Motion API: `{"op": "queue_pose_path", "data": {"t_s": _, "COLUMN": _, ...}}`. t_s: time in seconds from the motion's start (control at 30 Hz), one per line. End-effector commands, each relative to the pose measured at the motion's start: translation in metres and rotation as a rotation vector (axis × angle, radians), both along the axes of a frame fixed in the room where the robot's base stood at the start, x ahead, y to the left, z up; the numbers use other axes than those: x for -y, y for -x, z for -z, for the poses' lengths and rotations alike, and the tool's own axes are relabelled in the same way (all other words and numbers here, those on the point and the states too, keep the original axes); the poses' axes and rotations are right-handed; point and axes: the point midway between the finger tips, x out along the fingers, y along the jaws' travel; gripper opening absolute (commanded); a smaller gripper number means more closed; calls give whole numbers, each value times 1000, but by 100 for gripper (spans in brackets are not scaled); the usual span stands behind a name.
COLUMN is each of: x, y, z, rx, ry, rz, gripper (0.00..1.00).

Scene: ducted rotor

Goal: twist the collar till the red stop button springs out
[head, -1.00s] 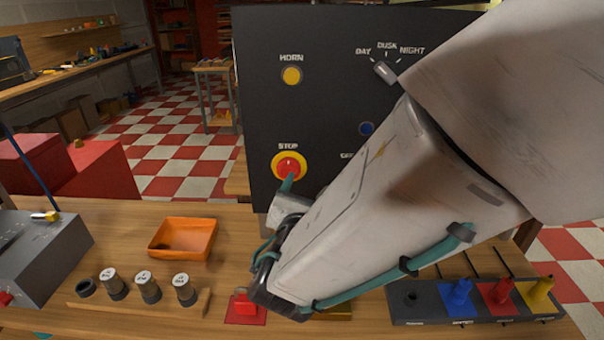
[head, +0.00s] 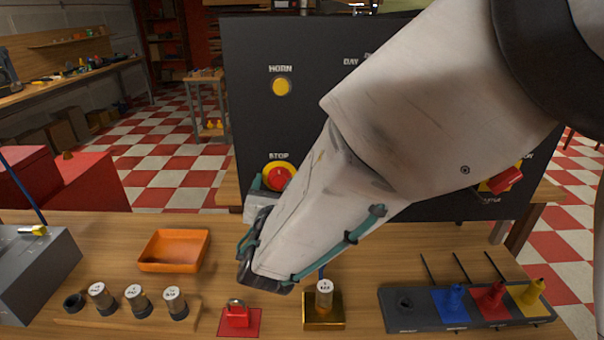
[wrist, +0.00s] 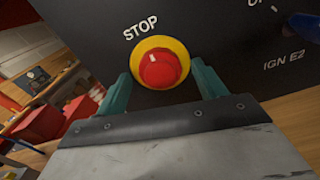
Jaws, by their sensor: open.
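The red stop button (head: 279,178) sits on a yellow round base (head: 271,168) under the word STOP on the dark upright panel (head: 300,120). In the wrist view the red button (wrist: 160,69) shows a small white mark on its collar, and the yellow base (wrist: 143,48) rings it. My gripper (wrist: 160,84) is open, with one teal finger on each side of the button. In the head view my gripper (head: 272,182) is at the button, partly hidden by my arm. I cannot tell whether the fingers touch the collar.
A yellow HORN button (head: 282,87) is above on the panel. A dark holder (head: 405,318) stands at the right.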

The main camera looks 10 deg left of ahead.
Motion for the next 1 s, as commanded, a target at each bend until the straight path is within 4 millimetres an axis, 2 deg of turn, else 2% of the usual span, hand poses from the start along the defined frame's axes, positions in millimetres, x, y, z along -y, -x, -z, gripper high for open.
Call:
{"op": "queue_pose_path", "data": {"t_s": 0.03, "x": 0, "y": 0, "z": 0, "rx": 0, "ry": 0, "rz": 0, "gripper": 70}}
{"op": "queue_pose_path", "data": {"t_s": 0.2, "x": 0, "y": 0, "z": 0, "rx": 0, "ry": 0, "rz": 0, "gripper": 25}}
{"op": "queue_pose_path", "data": {"t_s": 0.57, "x": 0, "y": 0, "z": 0, "rx": -11, "ry": -45, "rz": 0, "gripper": 25}}
{"op": "queue_pose_path", "data": {"t_s": 1.0, "x": 0, "y": 0, "z": 0, "rx": -80, "ry": -336, "rz": 0, "gripper": 25}}
